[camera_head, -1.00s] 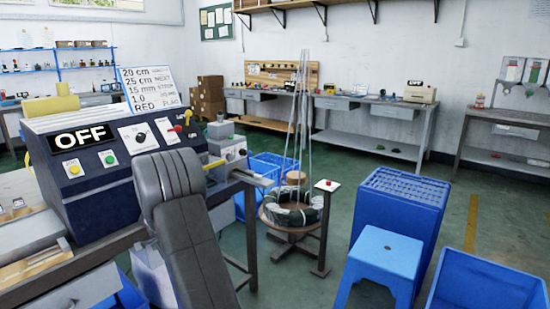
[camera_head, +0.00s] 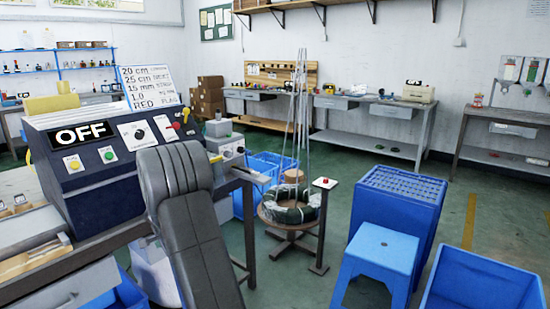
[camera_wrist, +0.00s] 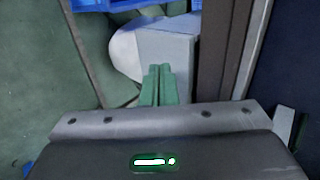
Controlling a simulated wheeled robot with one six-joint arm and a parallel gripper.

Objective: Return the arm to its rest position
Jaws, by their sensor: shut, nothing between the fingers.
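My gripper (camera_wrist: 158,72) shows in the wrist view as two green fingers side by side and touching, with nothing between them. Just beyond the fingertips is a pale grey block-like thing (camera_wrist: 168,42) with a rounded white part at its left; I cannot tell what it is or how far away. In the head view my dark grey arm link rises in front of the machine's right side, and my gripper is out of sight there.
The machine with the OFF display (camera_head: 83,135) stands on the bench at left, close to my arm. A wire coil (camera_head: 290,213) on a stand, a blue stool (camera_head: 383,250) and blue crates (camera_head: 480,285) stand to the right. Green floor lies open between them.

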